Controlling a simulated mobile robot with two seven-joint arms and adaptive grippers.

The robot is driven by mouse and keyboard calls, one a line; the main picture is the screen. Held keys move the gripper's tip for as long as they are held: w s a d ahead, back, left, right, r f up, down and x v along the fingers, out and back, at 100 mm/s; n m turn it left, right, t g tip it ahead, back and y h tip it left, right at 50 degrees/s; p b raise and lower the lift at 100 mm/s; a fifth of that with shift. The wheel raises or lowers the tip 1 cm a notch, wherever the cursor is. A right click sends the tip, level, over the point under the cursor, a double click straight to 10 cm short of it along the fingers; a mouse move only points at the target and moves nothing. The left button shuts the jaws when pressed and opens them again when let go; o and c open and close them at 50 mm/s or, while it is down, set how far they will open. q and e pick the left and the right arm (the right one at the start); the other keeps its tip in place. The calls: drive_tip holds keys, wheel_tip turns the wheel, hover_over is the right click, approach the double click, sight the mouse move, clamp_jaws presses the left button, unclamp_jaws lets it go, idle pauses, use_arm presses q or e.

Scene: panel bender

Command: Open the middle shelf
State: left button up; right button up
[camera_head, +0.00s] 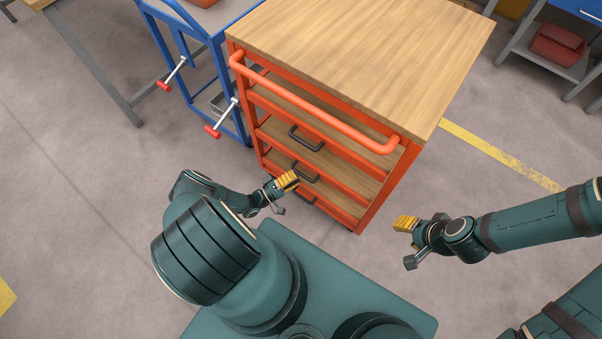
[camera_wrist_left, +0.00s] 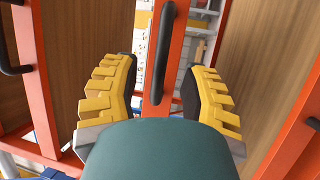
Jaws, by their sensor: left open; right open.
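The orange cabinet (camera_head: 362,212) has stacked wooden shelves with black handles on their orange fronts. The middle shelf's black handle (camera_head: 308,175) is just beyond my left gripper (camera_head: 288,181), partly hidden by it. In the left wrist view, a black handle (camera_wrist_left: 163,50) on an orange bar stands between the yellow fingers of my open left gripper (camera_wrist_left: 160,92); I cannot tell whether they touch it. The upper shelf handle (camera_head: 306,139) is above, and a lower handle (camera_head: 304,198) is partly hidden below. My right gripper (camera_head: 406,224) is open and empty, right of the cabinet.
An orange push bar (camera_head: 310,104) runs across the cabinet's front top, under the wooden top (camera_head: 365,45). A blue cart (camera_head: 188,50) with red-tipped levers stands close on the left. Grey floor (camera_head: 80,190) is free at the left. A yellow line (camera_head: 500,155) crosses the floor at the right.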

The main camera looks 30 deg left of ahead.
use_arm(q)
drive_tip(key=shift+x, duration=1.45)
